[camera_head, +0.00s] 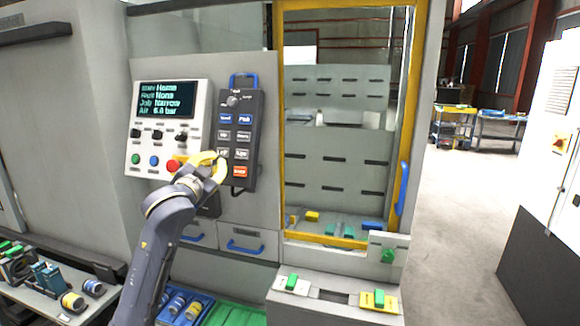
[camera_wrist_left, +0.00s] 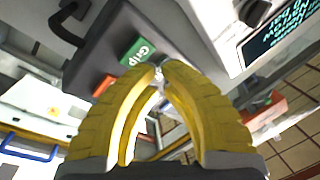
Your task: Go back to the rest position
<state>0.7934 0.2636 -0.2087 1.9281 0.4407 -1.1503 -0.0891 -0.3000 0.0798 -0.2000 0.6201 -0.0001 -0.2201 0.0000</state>
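My left arm rises from the bottom of the head view. Its yellow-fingered left gripper (camera_head: 222,160) is in front of the dark hand pendant (camera_head: 238,145) and the machine's control panel (camera_head: 168,128). In the left wrist view the fingertips of this gripper (camera_wrist_left: 159,70) come together, with nothing held between them. Beyond the tips is a dark panel with a green button (camera_wrist_left: 137,52) marked "Grip". I cannot tell whether the fingers touch the pendant. The gripper covers some of its lower buttons. My right gripper is not in view.
A yellow-framed machine door (camera_head: 420,100) with a blue handle (camera_head: 402,188) is at centre right. Blue-handled drawers (camera_head: 246,246) are below the panel. A side bench (camera_head: 55,305) with tool parts is at lower left. Open floor (camera_head: 470,210) lies at the right.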

